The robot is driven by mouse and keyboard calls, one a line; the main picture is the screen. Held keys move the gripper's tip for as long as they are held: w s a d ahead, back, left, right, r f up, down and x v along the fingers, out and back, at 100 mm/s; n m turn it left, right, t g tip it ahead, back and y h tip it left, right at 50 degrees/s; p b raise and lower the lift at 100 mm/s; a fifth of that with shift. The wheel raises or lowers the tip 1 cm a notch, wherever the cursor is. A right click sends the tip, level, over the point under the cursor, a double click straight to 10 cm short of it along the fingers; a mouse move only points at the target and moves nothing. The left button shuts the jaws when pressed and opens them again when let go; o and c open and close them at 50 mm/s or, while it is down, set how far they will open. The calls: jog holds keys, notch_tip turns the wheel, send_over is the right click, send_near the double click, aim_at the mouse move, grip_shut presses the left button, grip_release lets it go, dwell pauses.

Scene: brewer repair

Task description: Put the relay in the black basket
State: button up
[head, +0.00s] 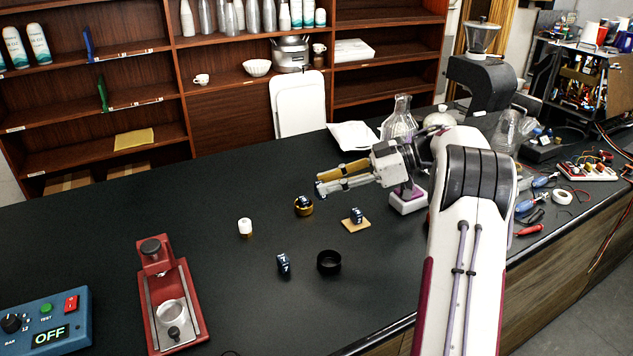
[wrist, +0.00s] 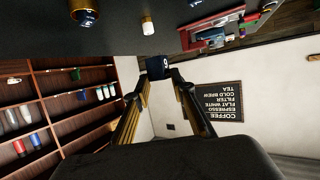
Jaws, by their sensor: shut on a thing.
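My gripper (head: 322,186) is above the table, left of my arm's wrist, shut on a small dark blue block (wrist: 155,73) with a white figure on it. In the wrist view the block sits between the fingertips. Three similar dark blue blocks are on the table: one (head: 303,201) in a gold round holder, one (head: 357,214) on a tan square, one (head: 284,264) directly on the black top. I cannot tell by a label which is the relay. The black basket (head: 329,270), a low round cup, stands right of that last block, below my gripper in the picture. It looks empty.
A white cylinder with a gold base (head: 245,227) stands left. A red press (head: 172,300) and a blue control box (head: 45,322) stand front left. A glass flask (head: 399,118) and grinder (head: 480,80) stand behind. The black table (head: 120,215) is clear around the basket.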

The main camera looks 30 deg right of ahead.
jog(key=s+a+f, duration=0.2)
jog(key=s, duration=0.6)
jog(key=shift+s+a, duration=0.15)
jog(key=shift+s, duration=0.2)
jog(key=shift+f, duration=0.2)
send_over(329, 262)
jog(key=s+d, duration=0.2)
jog(key=shift+a+f, duration=0.15)
jog(key=shift+f, duration=2.55)
jog(key=shift+a+f, duration=0.1)
jog(key=shift+f, duration=2.55)
jog(key=o, duration=1.1)
